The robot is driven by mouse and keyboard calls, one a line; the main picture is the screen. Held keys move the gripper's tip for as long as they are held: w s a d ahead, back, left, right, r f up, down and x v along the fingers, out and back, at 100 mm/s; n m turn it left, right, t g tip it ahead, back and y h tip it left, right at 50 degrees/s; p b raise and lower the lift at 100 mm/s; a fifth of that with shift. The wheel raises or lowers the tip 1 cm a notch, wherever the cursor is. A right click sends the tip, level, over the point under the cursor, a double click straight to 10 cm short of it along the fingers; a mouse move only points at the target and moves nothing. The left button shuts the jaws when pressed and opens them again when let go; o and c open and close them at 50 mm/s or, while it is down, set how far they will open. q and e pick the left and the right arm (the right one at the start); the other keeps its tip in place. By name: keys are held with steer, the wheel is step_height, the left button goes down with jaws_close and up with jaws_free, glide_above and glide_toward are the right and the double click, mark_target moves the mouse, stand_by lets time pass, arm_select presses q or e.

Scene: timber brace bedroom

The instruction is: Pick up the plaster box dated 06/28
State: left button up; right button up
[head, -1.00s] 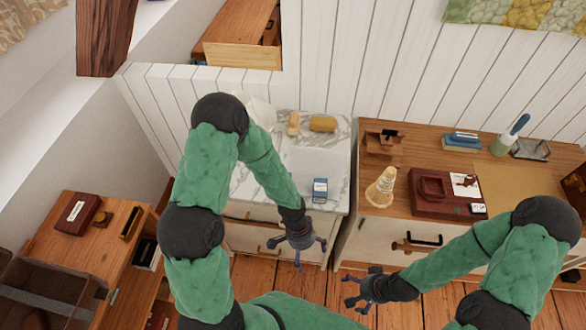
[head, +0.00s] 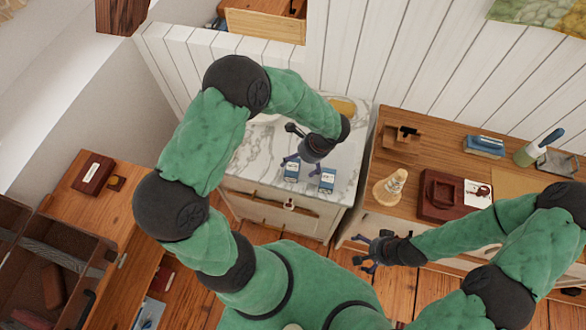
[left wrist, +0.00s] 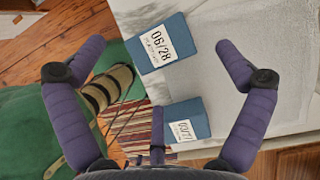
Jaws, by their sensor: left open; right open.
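The plaster box dated 06/28 (left wrist: 160,43) is a blue box with a white label, lying on the marble top in the left wrist view. It appears to be the left one of two similar boxes in the head view (head: 291,171). The second blue box (left wrist: 187,121) has a different, partly legible date; it is the right one in the head view (head: 327,180). My left gripper (head: 290,145) is open and empty above the marble top, its fingers spread on either side of the 06/28 box in the wrist view, apart from it. My right gripper (head: 368,252) is open and empty in front of the cabinets.
The marble top (head: 255,150) is partly hidden by my left arm. A yellow item (head: 342,106) lies at its back.

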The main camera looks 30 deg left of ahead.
mark_target(294, 167)
arm_select(q)
steer(key=b+x, duration=0.1)
steer(key=x, duration=0.5)
steer(key=shift+f, duration=0.35)
steer(key=c, duration=1.3)
